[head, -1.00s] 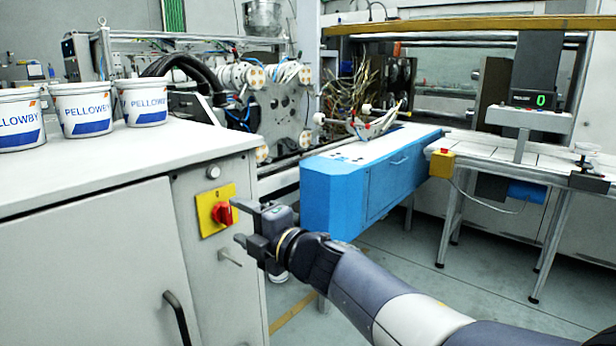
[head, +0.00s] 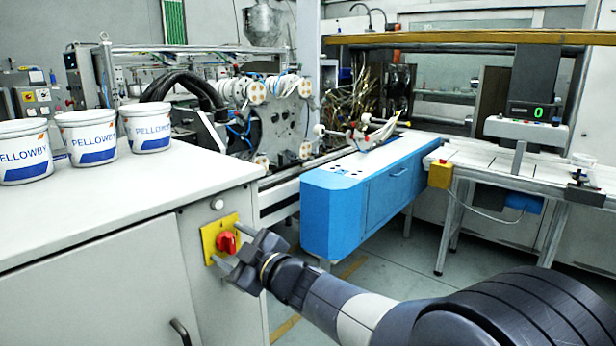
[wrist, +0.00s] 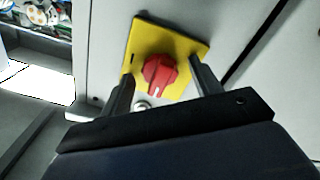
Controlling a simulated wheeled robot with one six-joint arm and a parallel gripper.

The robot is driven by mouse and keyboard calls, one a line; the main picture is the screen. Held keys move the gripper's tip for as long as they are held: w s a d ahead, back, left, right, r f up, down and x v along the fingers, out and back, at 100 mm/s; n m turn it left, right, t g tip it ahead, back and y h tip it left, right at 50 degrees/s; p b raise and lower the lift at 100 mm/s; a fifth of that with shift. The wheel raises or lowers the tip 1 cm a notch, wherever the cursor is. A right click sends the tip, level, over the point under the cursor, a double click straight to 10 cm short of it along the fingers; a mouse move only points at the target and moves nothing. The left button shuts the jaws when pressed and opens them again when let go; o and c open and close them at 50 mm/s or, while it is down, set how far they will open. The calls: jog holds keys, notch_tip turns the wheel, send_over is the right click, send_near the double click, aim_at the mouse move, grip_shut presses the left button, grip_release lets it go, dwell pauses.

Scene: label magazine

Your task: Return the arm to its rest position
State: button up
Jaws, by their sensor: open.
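My gripper (head: 222,245) reaches from my arm at lower right to the front of the grey cabinet. Its two fingers are apart, with nothing held between them. They point at a red rotary knob (head: 227,242) on a yellow plate (head: 208,246). In the wrist view the red knob (wrist: 158,73) shows between the fingers, with its white mark pointing down. The yellow plate (wrist: 170,42) lies behind it. No finger clearly touches the knob, but the exact gap cannot be told.
Several white PELLOWBY tubs, one at the front left (head: 25,152), stand on the cabinet top (head: 120,195). A blue machine housing (head: 335,210) and a conveyor table (head: 500,165) stand beyond my arm. Some grey floor (head: 400,255) shows between them.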

jog(key=m+p, duration=0.3)
jog(key=m, duration=0.1)
jog(key=shift+r, duration=0.2)
jog(key=m+p, duration=0.3)
jog(key=shift+v, duration=1.15)
jog(key=shift+d+f+b, duration=0.1)
jog(key=shift+f+b, duration=0.1)
jog(key=shift+b, duration=0.2)
